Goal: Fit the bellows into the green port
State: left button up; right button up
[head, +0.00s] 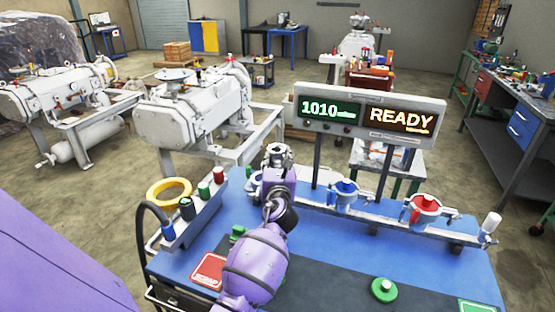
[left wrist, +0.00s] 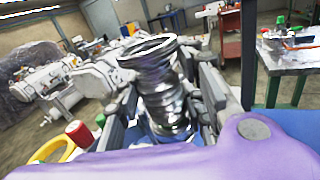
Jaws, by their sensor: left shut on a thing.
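The bellows (left wrist: 165,85) is a shiny, ribbed metal tube with a flange at its top. In the left wrist view it stands slightly tilted between the fingers of my left gripper (head: 278,158), which is shut on it. In the head view the gripper is above the left end of the port rail, and my arm hides much of what lies below. A blue port (head: 343,191) and a red port (head: 425,207) stand to the right. My right gripper is not in view.
The rail stands on a blue bench (head: 452,262). A display (head: 370,115) reading 1010 and READY rises behind it. A yellow ring (head: 169,191) and a holder with coloured caps (head: 204,205) are at left. A green knob-like part (head: 383,289) lies on the dark mat in front.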

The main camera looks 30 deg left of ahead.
pick_arm(q)
jog(key=shift+f, duration=0.15)
jog(key=o, duration=1.3)
jog(key=shift+o, duration=0.2)
jog(key=shift+r, duration=0.35)
jog(key=shift+s+r, duration=0.1)
jog(key=shift+r, duration=0.4)
jog(key=v, duration=1.2)
jog(key=shift+f+p, duration=0.25)
jog(key=shift+p, duration=0.05)
